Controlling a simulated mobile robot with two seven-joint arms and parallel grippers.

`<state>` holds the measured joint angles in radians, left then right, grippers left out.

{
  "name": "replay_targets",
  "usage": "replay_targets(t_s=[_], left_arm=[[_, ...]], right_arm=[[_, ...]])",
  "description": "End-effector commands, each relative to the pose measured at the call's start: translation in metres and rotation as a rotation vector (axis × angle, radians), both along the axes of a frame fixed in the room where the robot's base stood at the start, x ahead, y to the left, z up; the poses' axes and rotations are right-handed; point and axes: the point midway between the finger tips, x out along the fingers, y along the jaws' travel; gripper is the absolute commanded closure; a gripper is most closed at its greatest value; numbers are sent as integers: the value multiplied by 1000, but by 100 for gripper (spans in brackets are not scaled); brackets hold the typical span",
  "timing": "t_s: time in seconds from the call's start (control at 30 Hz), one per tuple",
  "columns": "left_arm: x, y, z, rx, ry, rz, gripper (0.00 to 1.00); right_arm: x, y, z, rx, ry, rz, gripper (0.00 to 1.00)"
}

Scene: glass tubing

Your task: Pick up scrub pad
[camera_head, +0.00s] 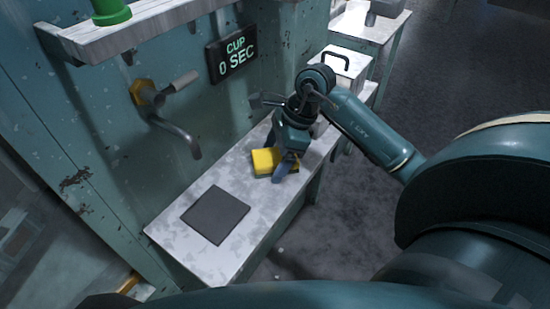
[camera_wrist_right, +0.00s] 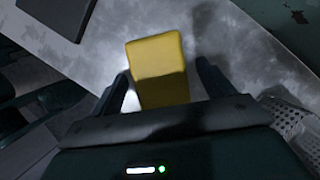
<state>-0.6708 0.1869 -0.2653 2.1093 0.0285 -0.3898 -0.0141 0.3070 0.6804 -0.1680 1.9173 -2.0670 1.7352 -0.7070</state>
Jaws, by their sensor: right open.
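The yellow scrub pad (camera_head: 264,160) lies on the narrow grey bench (camera_head: 167,232) below the wall. My right gripper (camera_head: 283,168) is at the pad, coming down from above it. In the right wrist view the pad (camera_wrist_right: 158,68) sits between the two dark fingers of my right gripper (camera_wrist_right: 165,88). The fingers are open, one on each side, with a gap showing at least on the right. Part of the pad is in shadow, and its near end is hidden by the gripper body. My left gripper is not in view.
A dark square mat (camera_head: 215,214) lies on the bench left of the pad. A tap (camera_head: 178,134) juts from the wall above the bench. A sign (camera_head: 232,55) reads "CUP 0 SEC". A shelf (camera_head: 130,32) holds a green object (camera_head: 111,12).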

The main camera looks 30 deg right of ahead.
Motion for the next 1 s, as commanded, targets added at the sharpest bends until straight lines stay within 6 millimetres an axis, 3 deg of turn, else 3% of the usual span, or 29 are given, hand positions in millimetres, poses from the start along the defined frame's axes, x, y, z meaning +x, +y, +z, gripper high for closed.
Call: replay_targets(t_s=[0.77, 1.0], left_arm=[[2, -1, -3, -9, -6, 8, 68], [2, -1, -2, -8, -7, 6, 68]], right_arm=[[0, 0, -5, -1, -2, -1, 20], [0, 0, -4, 1, -1, 0, 38]])
